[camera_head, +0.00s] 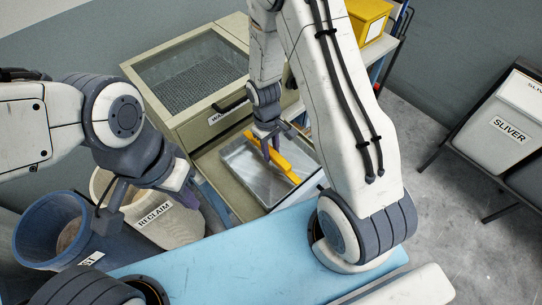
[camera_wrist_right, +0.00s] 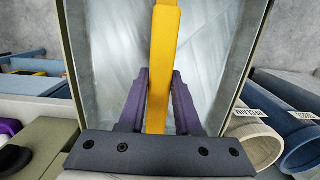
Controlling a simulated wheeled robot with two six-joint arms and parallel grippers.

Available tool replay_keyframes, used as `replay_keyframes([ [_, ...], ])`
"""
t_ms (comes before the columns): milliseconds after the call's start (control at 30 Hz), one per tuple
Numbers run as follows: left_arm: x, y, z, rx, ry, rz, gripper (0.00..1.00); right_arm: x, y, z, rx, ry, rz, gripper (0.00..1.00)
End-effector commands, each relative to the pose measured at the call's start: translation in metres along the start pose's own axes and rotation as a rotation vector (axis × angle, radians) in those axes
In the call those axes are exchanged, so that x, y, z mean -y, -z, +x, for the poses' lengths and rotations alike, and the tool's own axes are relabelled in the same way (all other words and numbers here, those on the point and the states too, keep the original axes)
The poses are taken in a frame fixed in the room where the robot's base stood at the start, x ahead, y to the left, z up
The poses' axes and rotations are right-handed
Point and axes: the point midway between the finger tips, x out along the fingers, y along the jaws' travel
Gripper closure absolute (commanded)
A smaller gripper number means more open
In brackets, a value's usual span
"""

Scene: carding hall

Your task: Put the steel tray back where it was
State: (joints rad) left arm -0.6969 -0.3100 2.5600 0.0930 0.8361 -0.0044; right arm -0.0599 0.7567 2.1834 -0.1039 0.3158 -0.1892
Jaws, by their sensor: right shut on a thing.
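The steel tray (camera_head: 238,165) is a shallow, shiny rectangular pan at the front of the beige cabinet. A yellow bar (camera_head: 284,169) spans its middle from edge to edge like a handle. My right gripper (camera_head: 270,153) is shut on this bar. In the right wrist view, the purple fingers (camera_wrist_right: 158,100) close on both sides of the yellow bar (camera_wrist_right: 163,50), and the tray's grey wall (camera_wrist_right: 243,65) shows around it. What lies under the tray is hidden. My left gripper (camera_head: 183,184) is over the reclaim bin; its fingertips are not clear.
The beige cabinet (camera_head: 160,72) has a mesh-filled top and a labelled front with a dark handle. A cream reclaim bin (camera_head: 168,232) and a blue bin (camera_head: 50,215) stand at left. A yellow box (camera_head: 365,18) sits on a rack behind. White sliver bins (camera_head: 495,130) stand right, past clear floor.

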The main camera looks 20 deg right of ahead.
Motion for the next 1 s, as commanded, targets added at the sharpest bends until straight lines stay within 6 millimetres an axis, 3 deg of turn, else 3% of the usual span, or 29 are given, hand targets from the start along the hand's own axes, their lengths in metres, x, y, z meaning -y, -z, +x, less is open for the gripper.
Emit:
replay_keyframes([
  [433,-0.001,0.001,-0.009,0.000,0.000,0.001,1.00,0.000,0.005,0.043,0.000,0.000,-0.001,1.00],
  [867,0.000,0.000,-0.004,0.000,0.000,0.001,1.00,0.000,0.007,0.051,-0.003,-0.001,0.000,1.00],
  [900,-0.001,0.000,-0.006,0.000,0.000,0.001,1.00,0.000,0.007,0.049,-0.002,0.000,0.000,0.52],
  [933,-0.001,0.000,-0.006,0.000,0.000,0.001,1.00,0.000,0.006,0.049,-0.002,0.000,0.000,0.41],
  [1000,-0.001,0.000,-0.006,0.000,0.000,0.001,1.00,0.000,0.006,0.049,-0.002,0.000,0.000,0.38],
])
